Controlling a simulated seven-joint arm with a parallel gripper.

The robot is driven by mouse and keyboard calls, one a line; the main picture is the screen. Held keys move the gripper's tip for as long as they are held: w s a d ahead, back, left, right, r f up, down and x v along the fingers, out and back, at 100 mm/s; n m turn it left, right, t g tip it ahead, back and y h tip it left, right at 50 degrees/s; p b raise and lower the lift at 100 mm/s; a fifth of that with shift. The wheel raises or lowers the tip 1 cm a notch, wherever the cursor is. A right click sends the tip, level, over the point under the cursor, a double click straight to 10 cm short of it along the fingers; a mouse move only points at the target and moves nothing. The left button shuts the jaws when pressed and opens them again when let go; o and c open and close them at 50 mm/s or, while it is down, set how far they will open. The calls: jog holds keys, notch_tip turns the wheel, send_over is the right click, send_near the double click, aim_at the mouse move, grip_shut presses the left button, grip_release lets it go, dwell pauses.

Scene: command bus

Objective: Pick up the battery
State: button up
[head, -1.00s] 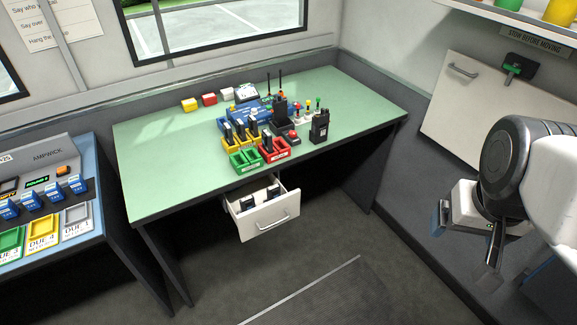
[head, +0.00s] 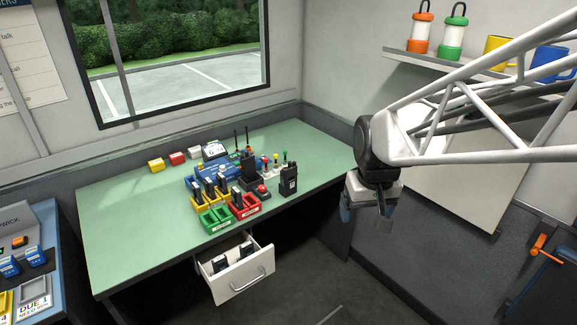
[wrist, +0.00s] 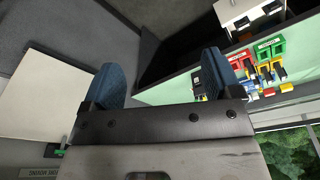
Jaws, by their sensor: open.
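The open drawer (head: 240,288) under the desk holds dark, block-shaped items (head: 246,249) that may be batteries. Blue battery-like packs (head: 34,256) stand in a grey charger at the far left. I cannot tell which of these is the task's battery. My gripper (head: 366,212) is open and empty, hanging in the air right of the desk, well apart from all of them. In the wrist view its two blue fingers (wrist: 163,82) stand wide apart, with the desk and drawer beyond.
A black handheld radio (head: 289,180) stands near the desk's front right edge. The left half of the green desk (head: 120,225) is clear. A shelf (head: 440,62) with lanterns and mugs hangs at the upper right.

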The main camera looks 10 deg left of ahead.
jog(key=w+a+f+n, duration=0.1)
jog(key=w+a+f, duration=0.3)
jog(key=w+a, duration=0.25)
jog(key=n+g, duration=0.2)
jog(key=n, duration=0.3)
send_over(246, 244)
jog(key=f, duration=2.5)
jog(key=shift+d+f, duration=0.2)
jog(key=shift+f, duration=0.05)
jog(key=shift+a+f, duration=0.25)
jog(key=shift+f, duration=0.05)
jog(key=shift+f, duration=0.1)
jog(key=shift+f, duration=1.2)
jog(key=shift+f, duration=0.1)
